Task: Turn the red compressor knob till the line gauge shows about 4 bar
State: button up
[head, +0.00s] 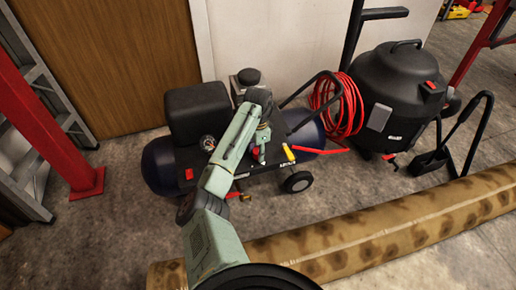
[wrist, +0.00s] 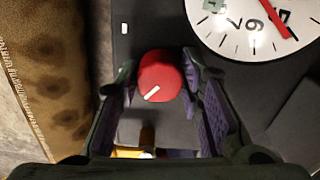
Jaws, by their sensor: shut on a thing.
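The red knob (wrist: 159,75) with a white pointer line sits on a dark panel in the wrist view. My gripper (wrist: 160,85) has one finger on each side of it and is shut on it. The white line slants toward the lower left. The line gauge (wrist: 250,35) is cut off by the top edge, with its numerals turned. Its red needle (wrist: 282,21) points to the lower right, across a numeral that looks like 5. In the head view my gripper (head: 257,154) is over the dark blue compressor (head: 160,167), and my arm hides part of the panel.
A patterned rolled rug (head: 390,229) lies along the floor in front of the compressor. A coiled red hose (head: 343,106) and a black vacuum drum (head: 400,85) stand to the right. A red post (head: 45,120) is at left. Grey floor (head: 110,225) is bare at front left.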

jog(key=n+p, duration=0.2)
jog(key=p, duration=0.1)
jog(key=shift+r+n+p, duration=0.2)
jog(key=shift+n+p, duration=0.2)
jog(key=shift+f+n+p, duration=0.15)
jog(key=shift+n+p, duration=1.05)
jog(key=o, duration=1.2)
